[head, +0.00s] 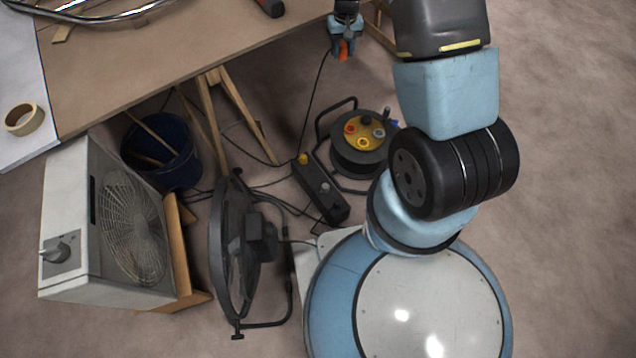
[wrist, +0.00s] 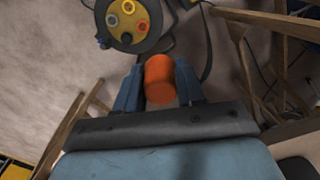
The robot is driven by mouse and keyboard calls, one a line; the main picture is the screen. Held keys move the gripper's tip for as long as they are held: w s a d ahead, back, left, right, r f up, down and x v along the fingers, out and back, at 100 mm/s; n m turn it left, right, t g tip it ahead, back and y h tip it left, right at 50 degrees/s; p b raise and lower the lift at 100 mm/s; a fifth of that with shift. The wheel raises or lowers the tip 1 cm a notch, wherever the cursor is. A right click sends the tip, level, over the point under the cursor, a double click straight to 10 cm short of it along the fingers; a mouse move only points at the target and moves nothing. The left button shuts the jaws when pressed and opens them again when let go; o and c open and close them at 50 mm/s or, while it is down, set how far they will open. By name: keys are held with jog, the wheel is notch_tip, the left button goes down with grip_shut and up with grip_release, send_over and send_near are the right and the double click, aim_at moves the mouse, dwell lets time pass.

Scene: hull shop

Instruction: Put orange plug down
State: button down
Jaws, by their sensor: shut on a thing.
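The orange plug (wrist: 159,80) is between the two fingers of my gripper (wrist: 158,92) in the wrist view. In the head view my gripper (head: 345,50) is near the table's right edge at the top, with the orange plug (head: 343,50) showing between its fingers. The gripper is shut on the plug. A dark cable hangs from near the plug down toward the power strip (head: 321,188) on the floor. The fingers hide the plug's sides.
A cable reel (head: 362,160) with a yellow face stands on the floor beside the power strip. A black fan (head: 240,240), a box fan (head: 110,230) and a dark blue bucket (head: 163,152) stand to the left.

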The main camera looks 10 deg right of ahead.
jog(key=shift+s+d, duration=0.1)
jog(key=shift+d, duration=0.2)
jog(key=shift+d+f, duration=0.1)
jog(key=shift+f, duration=0.25)
jog(key=s+a+f+n, duration=0.1)
jog(key=s+f, duration=0.6)
jog(key=f, duration=0.7)
jog(key=s+a+f+n, duration=0.15)
jog(key=s+f, duration=0.45)
jog(key=f, duration=0.9)
jog(key=s+f+n, duration=0.2)
jog(key=s+f, duration=0.5)
jog(key=f, duration=0.7)
send_over(314, 176)
jog(key=f, duration=1)
jog(key=shift+s+d, duration=0.15)
jog(key=shift+s, duration=0.1)
jog(key=shift+w+f, duration=0.15)
jog(key=shift+f, duration=1.55)
